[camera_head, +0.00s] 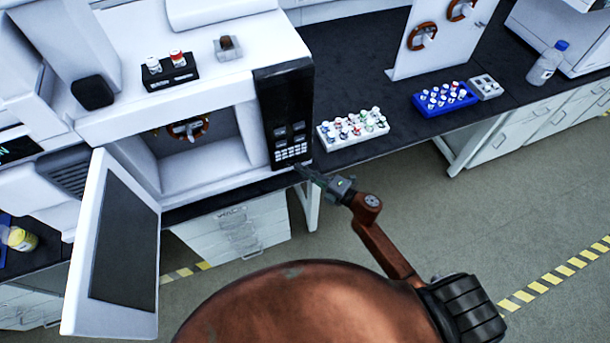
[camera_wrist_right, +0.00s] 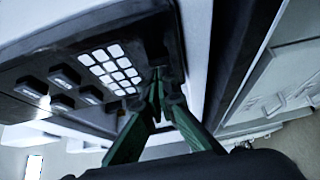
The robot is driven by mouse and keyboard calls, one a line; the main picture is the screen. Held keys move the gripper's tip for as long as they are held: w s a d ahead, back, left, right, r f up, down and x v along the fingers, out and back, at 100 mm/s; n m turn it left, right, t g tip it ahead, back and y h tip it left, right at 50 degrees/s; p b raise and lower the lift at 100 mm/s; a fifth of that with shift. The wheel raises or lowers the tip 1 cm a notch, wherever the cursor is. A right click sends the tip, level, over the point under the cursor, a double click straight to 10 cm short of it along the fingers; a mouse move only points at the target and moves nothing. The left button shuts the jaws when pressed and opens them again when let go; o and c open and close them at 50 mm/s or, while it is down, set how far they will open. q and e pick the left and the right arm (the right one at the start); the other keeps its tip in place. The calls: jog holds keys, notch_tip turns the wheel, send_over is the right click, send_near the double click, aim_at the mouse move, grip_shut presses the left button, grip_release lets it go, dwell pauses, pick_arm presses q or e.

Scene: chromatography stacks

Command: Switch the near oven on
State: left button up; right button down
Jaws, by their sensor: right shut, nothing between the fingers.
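The near oven (camera_head: 200,98) is white and stands on the dark bench at the left. Its door (camera_head: 72,262) is swung open and its chamber shows a coiled column on the back wall. Its black control panel (camera_head: 285,100) carries a keypad (camera_head: 291,152) of white keys at the bottom and several dark buttons above. My right gripper (camera_head: 302,172) is shut and empty, with its tips at the panel's lower corner beside the keypad. In the right wrist view the green fingers (camera_wrist_right: 157,80) meet close to the keypad's edge (camera_wrist_right: 110,68); I cannot tell whether they touch it. My left gripper is out of view.
A black vial holder (camera_head: 170,75) sits on the oven top. A white vial rack (camera_head: 352,130) stands on the bench right of the oven, with a blue rack (camera_head: 445,98) farther right. A second open door (camera_head: 440,35) stands behind. The floor in front is clear.

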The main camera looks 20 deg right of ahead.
jog(key=shift+w, duration=0.15)
jog(key=shift+w+d+f+n+g+y+b, duration=0.2)
jog(key=shift+w+n+g+y+b, duration=0.15)
jog(key=shift+n+g+y+b, duration=0.3)
jog(key=shift+s+r, duration=0.1)
jog(key=shift+r, duration=0.1)
jog(key=shift+s+d, duration=0.1)
jog(key=shift+s, duration=0.1)
jog(key=v, duration=1.2)
jog(key=shift+d+f+p, duration=0.25)
jog(key=shift+d+p, duration=0.05)
jog(key=shift+d, duration=0.35)
jog(key=shift+w, duration=0.15)
